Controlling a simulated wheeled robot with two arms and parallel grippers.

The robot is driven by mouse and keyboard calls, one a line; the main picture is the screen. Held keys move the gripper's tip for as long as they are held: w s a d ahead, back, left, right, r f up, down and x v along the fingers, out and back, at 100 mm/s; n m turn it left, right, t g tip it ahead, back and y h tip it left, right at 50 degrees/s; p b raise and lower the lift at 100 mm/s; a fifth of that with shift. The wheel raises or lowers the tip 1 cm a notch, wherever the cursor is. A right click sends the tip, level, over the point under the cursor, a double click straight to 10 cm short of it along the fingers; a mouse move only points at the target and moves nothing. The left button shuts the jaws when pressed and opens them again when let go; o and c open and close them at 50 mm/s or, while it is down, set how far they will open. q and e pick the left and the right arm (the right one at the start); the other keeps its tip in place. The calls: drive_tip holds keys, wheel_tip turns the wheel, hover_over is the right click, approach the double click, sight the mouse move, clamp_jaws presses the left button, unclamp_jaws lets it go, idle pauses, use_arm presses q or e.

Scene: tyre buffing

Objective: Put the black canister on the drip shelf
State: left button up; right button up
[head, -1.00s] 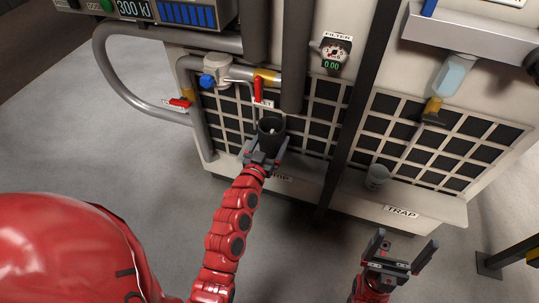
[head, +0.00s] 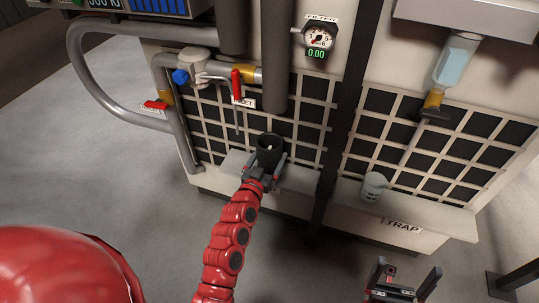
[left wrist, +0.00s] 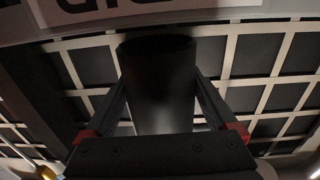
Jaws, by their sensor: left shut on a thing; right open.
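The black canister (head: 270,150) is an open-topped dark cylinder, upright or nearly so. My left gripper (head: 266,172) is shut on it. In the left wrist view the canister (left wrist: 158,85) stands between the two fingers (left wrist: 160,118). The drip shelf (head: 300,179) is a pale ledge along the foot of the grille panel. The canister appears in front of or over this ledge; I cannot tell whether it touches. My arm and gripper hide part of the ledge. My right gripper (head: 406,279) is open and empty at the lower right.
A pale grey cup (head: 374,186) stands on the right-hand ledge above the TRAP label (head: 402,224). A dark post (head: 335,145) divides the ledges. A red-handled valve (head: 237,84) and thick pipes (head: 275,60) are above the canister. Ledge right of the canister is bare.

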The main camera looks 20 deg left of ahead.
use_arm(q)
drive_tip(key=shift+f, duration=0.4)
drive_tip(key=shift+f+b, duration=0.4)
drive_tip(key=shift+b, duration=0.05)
drive_tip(key=o, duration=1.3)
drive_tip(key=shift+c, duration=0.2)
drive_tip(key=shift+s, duration=0.2)
drive_tip(key=s, duration=0.7)
drive_tip(key=shift+a, duration=0.2)
